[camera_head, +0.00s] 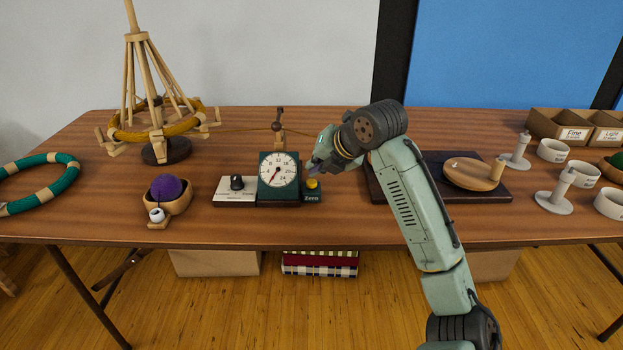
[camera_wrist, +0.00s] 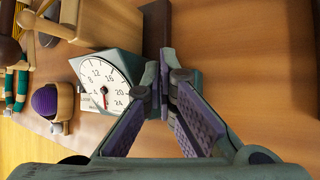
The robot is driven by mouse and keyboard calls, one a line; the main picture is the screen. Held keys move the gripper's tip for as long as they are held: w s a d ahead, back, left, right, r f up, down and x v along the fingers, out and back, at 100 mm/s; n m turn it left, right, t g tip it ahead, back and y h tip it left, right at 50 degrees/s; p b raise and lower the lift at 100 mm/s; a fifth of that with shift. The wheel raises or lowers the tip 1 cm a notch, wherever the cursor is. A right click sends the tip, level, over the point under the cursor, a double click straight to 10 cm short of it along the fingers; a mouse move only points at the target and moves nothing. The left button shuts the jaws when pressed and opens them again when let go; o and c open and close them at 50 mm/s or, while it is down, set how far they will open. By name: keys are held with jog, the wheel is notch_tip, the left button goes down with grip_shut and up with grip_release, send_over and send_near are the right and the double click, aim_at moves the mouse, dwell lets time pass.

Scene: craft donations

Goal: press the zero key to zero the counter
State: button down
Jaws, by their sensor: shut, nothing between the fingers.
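The counter (camera_head: 266,188) is a dark green box with a white round dial and a red needle; the needle points to the lower part of the face. It also shows tilted in the wrist view (camera_wrist: 121,62). The zero key (camera_head: 312,184) is a yellow button on a low dark base at the counter's right, marked "Zero". My gripper (camera_head: 315,167) is shut and empty, just above and behind the key in the head view; I cannot tell if it touches. In the wrist view my fingers (camera_wrist: 162,72) are beside the counter, and the key is not visible there.
A pale box with a black knob (camera_head: 236,190) adjoins the counter's left. A purple yarn ball (camera_head: 166,187) sits in a wooden bowl further left. A dark board (camera_head: 482,192) with a wooden disc lies right, behind my arm. A wooden yarn winder (camera_head: 277,126) stands behind the counter.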

aim_at(315, 181)
dwell(0.3)
notch_tip(315, 181, up, 5)
jog(key=p, duration=0.3)
dwell(0.7)
